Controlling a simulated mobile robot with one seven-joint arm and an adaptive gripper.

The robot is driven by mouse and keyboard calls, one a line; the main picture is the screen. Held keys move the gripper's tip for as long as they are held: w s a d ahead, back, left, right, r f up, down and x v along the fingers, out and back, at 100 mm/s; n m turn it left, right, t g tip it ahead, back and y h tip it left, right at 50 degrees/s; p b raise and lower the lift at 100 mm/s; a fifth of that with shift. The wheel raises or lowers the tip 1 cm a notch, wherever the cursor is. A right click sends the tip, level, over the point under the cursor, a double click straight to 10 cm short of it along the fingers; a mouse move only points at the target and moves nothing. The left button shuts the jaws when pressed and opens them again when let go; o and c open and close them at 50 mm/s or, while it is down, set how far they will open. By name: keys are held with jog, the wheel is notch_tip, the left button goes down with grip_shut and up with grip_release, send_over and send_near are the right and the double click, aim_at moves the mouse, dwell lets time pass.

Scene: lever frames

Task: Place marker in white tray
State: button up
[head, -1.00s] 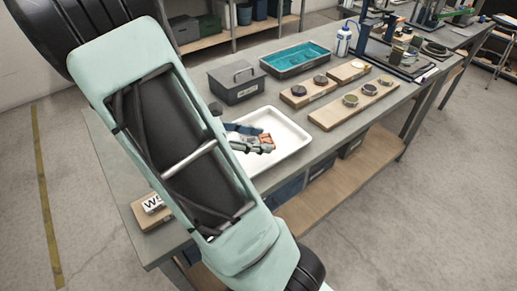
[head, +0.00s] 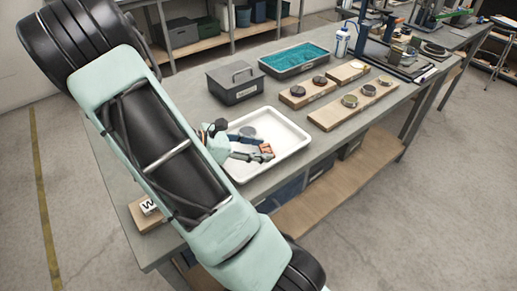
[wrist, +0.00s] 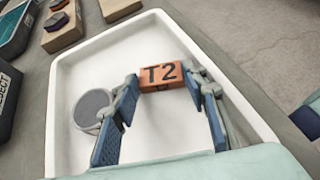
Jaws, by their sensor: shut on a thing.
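The marker is a small orange block (head: 266,149) labelled T2; its label is readable on the orange block in the wrist view (wrist: 162,76). My gripper (head: 262,152) is shut on it, with a fingertip at each side of the block in the wrist view (wrist: 169,84). The white tray (head: 290,131) lies on the bench, and its white floor (wrist: 85,62) fills much of the wrist view. The block is over the tray's inside, near one end; I cannot tell whether it touches the floor.
A round grey disc (head: 248,132) is in the tray, left of my gripper in the wrist view (wrist: 92,108). A dark lidded box (head: 235,83) and a teal-filled bin (head: 294,58) stand behind. Wooden boards (head: 354,105) with round pieces are to the right.

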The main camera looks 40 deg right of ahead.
jog(key=o, duration=0.7)
jog(key=shift+c, duration=0.2)
jog(key=v, duration=1.2)
jog(key=shift+r+p, duration=0.1)
jog(key=shift+p, duration=0.3)
